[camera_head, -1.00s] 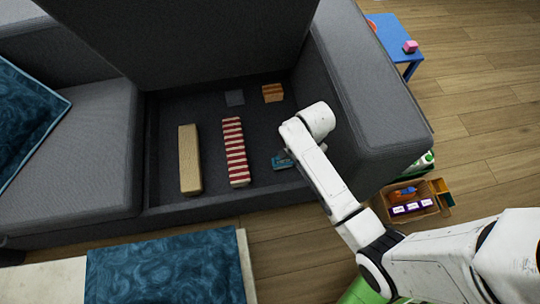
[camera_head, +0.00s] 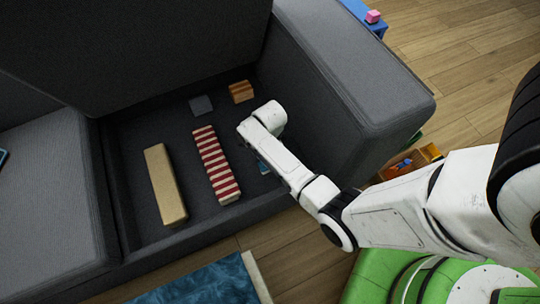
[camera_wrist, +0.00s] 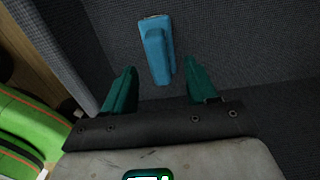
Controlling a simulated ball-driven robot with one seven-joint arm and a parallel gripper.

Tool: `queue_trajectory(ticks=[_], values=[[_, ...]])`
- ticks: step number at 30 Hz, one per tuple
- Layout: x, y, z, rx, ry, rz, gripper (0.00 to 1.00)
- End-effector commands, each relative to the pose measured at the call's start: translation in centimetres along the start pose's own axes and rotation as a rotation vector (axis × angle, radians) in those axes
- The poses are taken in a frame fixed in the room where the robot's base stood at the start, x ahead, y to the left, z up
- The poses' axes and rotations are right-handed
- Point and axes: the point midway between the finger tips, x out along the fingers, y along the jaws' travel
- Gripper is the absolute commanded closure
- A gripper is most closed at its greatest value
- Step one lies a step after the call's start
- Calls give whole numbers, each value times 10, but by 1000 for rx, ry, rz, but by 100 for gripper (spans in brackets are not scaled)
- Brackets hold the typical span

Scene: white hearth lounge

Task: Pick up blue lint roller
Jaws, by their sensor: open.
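The blue lint roller (camera_wrist: 156,50) lies on the dark grey fabric floor of the sofa's storage compartment (camera_head: 150,128). In the wrist view it is ahead of my gripper (camera_wrist: 157,88), roughly centred between the two green fingers, and its near end reaches toward the gap between them. My gripper is open and nothing is held. In the head view only a small blue piece of the roller (camera_head: 263,166) shows; my arm hides the rest of it and the fingers.
A red-and-white striped block (camera_head: 216,165) and a plain tan block (camera_head: 165,185) lie left of my arm. A small grey block (camera_head: 201,105) and an orange-brown block (camera_head: 241,91) lie farther back. The compartment's right wall (camera_head: 330,90) is close to my arm.

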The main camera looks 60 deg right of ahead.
Motion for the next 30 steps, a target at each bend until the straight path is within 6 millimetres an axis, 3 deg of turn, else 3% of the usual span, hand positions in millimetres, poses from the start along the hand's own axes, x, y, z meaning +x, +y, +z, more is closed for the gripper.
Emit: queue_trajectory(ticks=[10, 19, 30], values=[[46, 0, 0, -1, 0, 0, 43], [50, 0, 0, -2, 0, -1, 43], [50, 0, -1, -1, 0, 0, 78]])
